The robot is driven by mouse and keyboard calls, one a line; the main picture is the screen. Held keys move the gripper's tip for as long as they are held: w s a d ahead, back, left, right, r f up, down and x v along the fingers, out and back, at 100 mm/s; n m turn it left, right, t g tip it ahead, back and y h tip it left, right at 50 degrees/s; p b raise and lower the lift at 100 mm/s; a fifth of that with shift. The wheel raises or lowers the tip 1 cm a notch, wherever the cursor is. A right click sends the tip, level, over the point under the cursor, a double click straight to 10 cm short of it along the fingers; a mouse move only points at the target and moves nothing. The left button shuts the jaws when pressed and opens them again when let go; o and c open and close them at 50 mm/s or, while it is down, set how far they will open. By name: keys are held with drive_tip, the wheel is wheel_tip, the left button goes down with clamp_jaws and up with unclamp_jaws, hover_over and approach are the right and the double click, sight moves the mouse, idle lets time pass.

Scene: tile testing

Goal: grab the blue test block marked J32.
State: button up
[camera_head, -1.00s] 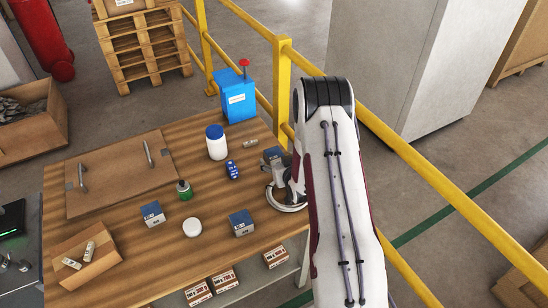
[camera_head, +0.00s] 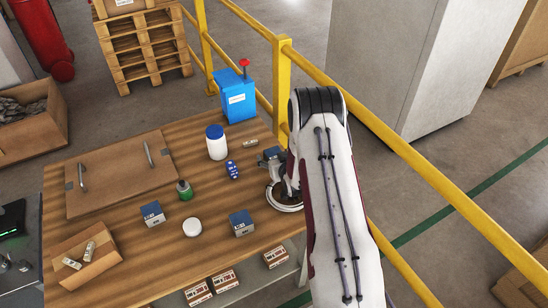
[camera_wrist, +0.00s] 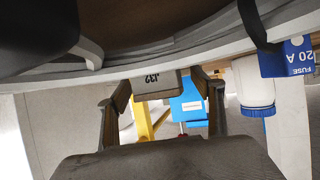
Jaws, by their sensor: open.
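The block marked J32 (camera_wrist: 153,84) shows a grey face with upside-down lettering in the wrist view, between the fingertips. In the head view, a blue-topped block (camera_head: 271,154) stands at the table's right edge, partly hidden by my wrist; its marking is not readable there. My gripper (camera_wrist: 160,92) is open, with one finger on each side of the J32 block. I cannot tell whether the fingers touch it.
Two similar blue-topped blocks (camera_head: 152,213) (camera_head: 241,222) stand further forward. A yellow railing (camera_head: 283,85) runs behind the table.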

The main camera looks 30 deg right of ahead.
drive_tip(key=shift+w+f, duration=0.15)
drive_tip(key=shift+w, duration=0.1)
idle(0.4)
drive_tip(key=c, duration=1.7)
